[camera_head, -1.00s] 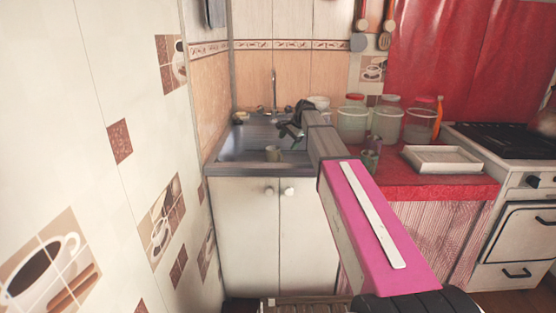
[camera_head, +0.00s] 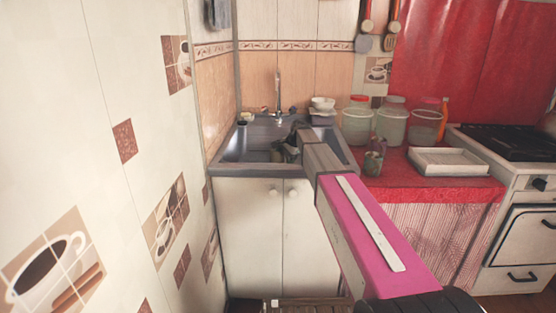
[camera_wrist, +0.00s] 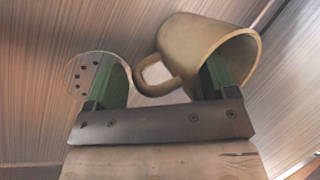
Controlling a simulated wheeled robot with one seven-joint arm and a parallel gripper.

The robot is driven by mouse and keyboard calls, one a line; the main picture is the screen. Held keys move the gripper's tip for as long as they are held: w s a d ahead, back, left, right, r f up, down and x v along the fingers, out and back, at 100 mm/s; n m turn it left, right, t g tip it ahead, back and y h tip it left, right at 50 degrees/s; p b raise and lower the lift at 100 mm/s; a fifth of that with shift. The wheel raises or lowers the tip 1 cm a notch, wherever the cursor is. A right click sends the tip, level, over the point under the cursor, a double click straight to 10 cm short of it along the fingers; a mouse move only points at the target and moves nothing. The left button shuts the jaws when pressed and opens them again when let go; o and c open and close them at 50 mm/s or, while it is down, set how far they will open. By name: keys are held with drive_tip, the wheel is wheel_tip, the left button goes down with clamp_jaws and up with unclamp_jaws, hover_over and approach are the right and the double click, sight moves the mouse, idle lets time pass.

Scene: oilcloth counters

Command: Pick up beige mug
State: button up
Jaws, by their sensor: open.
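The beige mug (camera_wrist: 190,47) lies in the metal sink (camera_head: 231,166), tilted with its mouth toward the right in the wrist view. My gripper (camera_wrist: 162,68) is open at the mug. Its left green finger is beside the handle, and its right green finger overlaps the mug's mouth. The handle shows between the two fingers. I cannot tell whether either finger touches the mug. In the head view my gripper (camera_head: 282,152) is down in the sink and largely hides the mug.
A perforated drain (camera_wrist: 85,72) is beside the left finger. The faucet (camera_head: 278,92) rises behind the sink. Several jars (camera_head: 391,122), a cup (camera_head: 374,162) and a white tray (camera_head: 455,160) stand on the red counter (camera_head: 425,190). A tiled wall (camera_head: 130,160) closes the left side.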

sight(280, 155)
drive_tip(key=shift+c, duration=0.4)
drive_tip(key=c, duration=1)
drive_tip(key=shift+r, duration=0.15)
drive_tip(key=shift+r, duration=1.25)
drive_tip(key=shift+c, duration=0.2)
drive_tip(key=shift+s+a+r, duration=0.15)
drive_tip(key=shift+s+r, duration=0.05)
drive_tip(key=shift+r, duration=0.65)
drive_tip(key=s+a+r, duration=0.6)
drive_tip(key=s+a, duration=0.1)
drive_tip(key=a, duration=0.1)
drive_tip(key=shift+s+a+r, duration=0.15)
drive_tip(key=shift+a+r, duration=0.05)
drive_tip(key=shift+r, duration=0.05)
